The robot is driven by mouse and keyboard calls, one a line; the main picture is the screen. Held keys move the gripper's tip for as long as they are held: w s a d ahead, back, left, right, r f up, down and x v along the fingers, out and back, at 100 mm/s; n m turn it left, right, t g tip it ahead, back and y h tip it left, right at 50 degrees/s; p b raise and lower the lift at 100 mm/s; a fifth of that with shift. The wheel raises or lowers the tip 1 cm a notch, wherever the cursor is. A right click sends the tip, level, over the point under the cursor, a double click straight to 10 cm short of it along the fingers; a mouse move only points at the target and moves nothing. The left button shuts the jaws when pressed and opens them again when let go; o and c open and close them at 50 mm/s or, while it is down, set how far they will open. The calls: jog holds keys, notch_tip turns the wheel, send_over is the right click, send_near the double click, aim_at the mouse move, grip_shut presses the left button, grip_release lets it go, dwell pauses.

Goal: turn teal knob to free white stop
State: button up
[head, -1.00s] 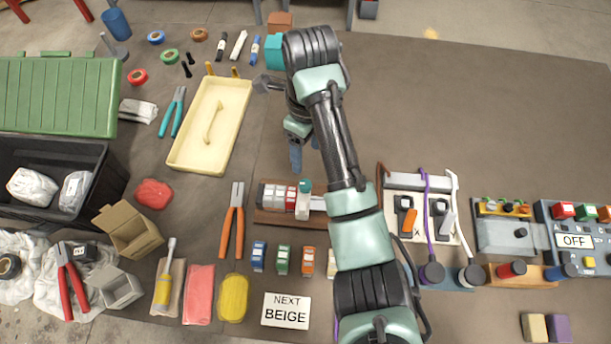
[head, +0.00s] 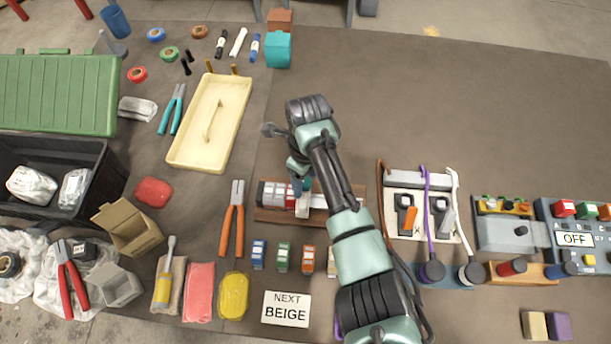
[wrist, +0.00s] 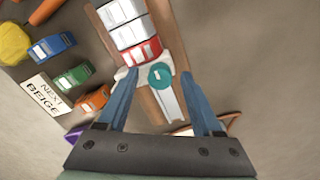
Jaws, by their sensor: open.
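The teal knob (wrist: 160,76) shows in the wrist view as a round disc with a pale mark, on top of the white stop (wrist: 129,79). The stop sits on the rail beside a red block, with white-and-grey blocks behind it. In the head view the white stop (head: 303,207) stands on the brown rail base (head: 268,215), and the knob is mostly hidden by my gripper. My gripper (wrist: 160,84) is open, its two blue fingers on either side of the knob in the wrist picture. I cannot tell whether they touch it.
Small blue, green and orange blocks (head: 283,258) lie in front of the rail. A card (head: 286,309) reads NEXT BEIGE. Orange-handled pliers (head: 232,220) lie left of the rail. A panel with switches (head: 405,215) stands to the right.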

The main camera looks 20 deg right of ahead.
grip_shut()
jog(key=shift+r+n+p, duration=0.15)
jog(key=shift+n+p, duration=0.15)
jog(key=n+p, duration=0.1)
jog(key=n, duration=0.1)
jog(key=shift+a+n+p, duration=0.15)
jog(key=shift+n+p, duration=0.15)
jog(key=shift+p, duration=0.1)
jog(key=n+p, duration=0.1)
jog(key=n, duration=0.4)
jog(key=shift+n, duration=0.3)
jog(key=n+p, duration=0.1)
jog(key=n, duration=0.8)
jog(key=shift+h, duration=0.3)
jog(key=shift+p, duration=0.3)
